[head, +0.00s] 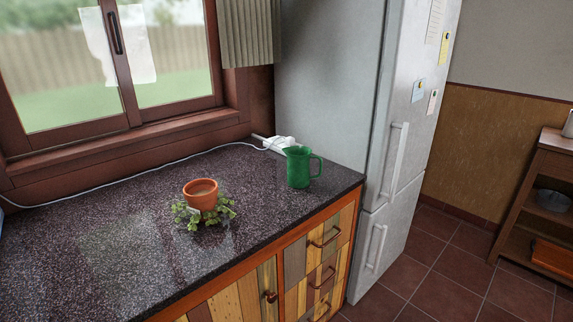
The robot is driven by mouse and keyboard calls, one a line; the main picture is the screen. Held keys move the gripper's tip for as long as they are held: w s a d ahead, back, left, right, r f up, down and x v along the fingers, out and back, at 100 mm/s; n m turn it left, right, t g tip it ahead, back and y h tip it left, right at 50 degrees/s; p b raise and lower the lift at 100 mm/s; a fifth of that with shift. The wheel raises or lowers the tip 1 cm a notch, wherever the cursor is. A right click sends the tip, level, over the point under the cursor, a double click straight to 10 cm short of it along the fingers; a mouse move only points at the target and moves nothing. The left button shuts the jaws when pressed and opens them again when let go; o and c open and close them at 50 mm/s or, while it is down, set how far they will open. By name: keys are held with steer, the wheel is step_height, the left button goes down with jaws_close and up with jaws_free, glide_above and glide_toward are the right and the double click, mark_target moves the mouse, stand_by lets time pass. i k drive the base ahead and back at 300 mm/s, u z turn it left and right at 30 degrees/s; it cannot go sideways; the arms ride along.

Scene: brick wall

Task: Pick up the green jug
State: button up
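The green jug (299,168) stands upright on the dark speckled countertop (120,245), near its right end and close to the fridge. Its handle points right and its spout points left. Nothing hides it from this view. My gripper is not in view.
A terracotta pot (201,194) with green leaves around its base stands left of the jug. A white power strip (279,143) with a cable lies behind the jug. The fridge (335,85) rises to the right. The counter's front left is clear.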

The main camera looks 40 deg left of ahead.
mark_target(305, 168)
steer(key=u, duration=0.55)
steer(key=i, duration=0.9)
steer(key=u, duration=0.85)
steer(key=i, duration=0.2)
steer(key=u, duration=0.1)
